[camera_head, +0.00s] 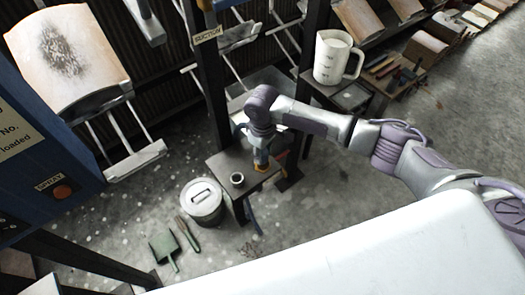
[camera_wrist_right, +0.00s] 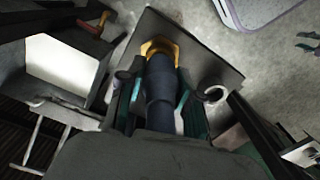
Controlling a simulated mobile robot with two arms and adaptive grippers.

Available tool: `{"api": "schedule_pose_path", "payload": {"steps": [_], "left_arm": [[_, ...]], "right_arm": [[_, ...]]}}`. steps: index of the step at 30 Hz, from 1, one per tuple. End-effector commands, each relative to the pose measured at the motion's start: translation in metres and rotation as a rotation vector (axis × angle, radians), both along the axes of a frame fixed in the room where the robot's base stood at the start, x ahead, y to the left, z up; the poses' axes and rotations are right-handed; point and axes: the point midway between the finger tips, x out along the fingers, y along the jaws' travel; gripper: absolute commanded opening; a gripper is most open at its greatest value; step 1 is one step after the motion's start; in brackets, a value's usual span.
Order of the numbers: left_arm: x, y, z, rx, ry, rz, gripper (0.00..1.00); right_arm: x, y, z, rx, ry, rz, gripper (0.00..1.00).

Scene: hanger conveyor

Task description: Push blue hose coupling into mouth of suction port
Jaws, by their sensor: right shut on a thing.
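My right gripper (camera_head: 261,158) points down over a small dark table (camera_head: 222,162). In the right wrist view its teal fingers (camera_wrist_right: 158,108) are shut on the blue hose coupling (camera_wrist_right: 162,80), a dark blue cylinder. The coupling's far end meets a yellow hexagonal collar (camera_wrist_right: 158,46) on the table, which looks like the suction port; the collar also shows in the head view (camera_head: 260,168). The collar hides that end, so I cannot tell how deep it sits. My left gripper is not in view.
A small cup-like ring (camera_head: 237,179) stands on the table beside the gripper. A lidded bucket (camera_head: 202,202), a green dustpan (camera_head: 164,246) and a brush (camera_head: 188,235) are on the floor. A white jug (camera_head: 334,58) stands on a shelf. A dark post (camera_head: 213,85) rises behind.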

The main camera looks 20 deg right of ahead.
Motion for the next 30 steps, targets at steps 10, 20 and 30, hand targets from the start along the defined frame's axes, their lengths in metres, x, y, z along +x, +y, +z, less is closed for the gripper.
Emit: {"api": "schedule_pose_path", "payload": {"steps": [10,20,30], "left_arm": [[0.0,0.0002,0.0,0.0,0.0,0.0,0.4],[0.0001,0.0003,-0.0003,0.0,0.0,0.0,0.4],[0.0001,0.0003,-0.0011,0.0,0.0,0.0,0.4]], "right_arm": [[0.0002,0.0001,-0.0001,0.001,-0.001,0.0,0.04],[0.0001,0.0001,-0.0016,0.0,0.0,0.0,0.04],[0.0,0.0002,-0.0068,0.0,0.0,0.0,0.04]]}}
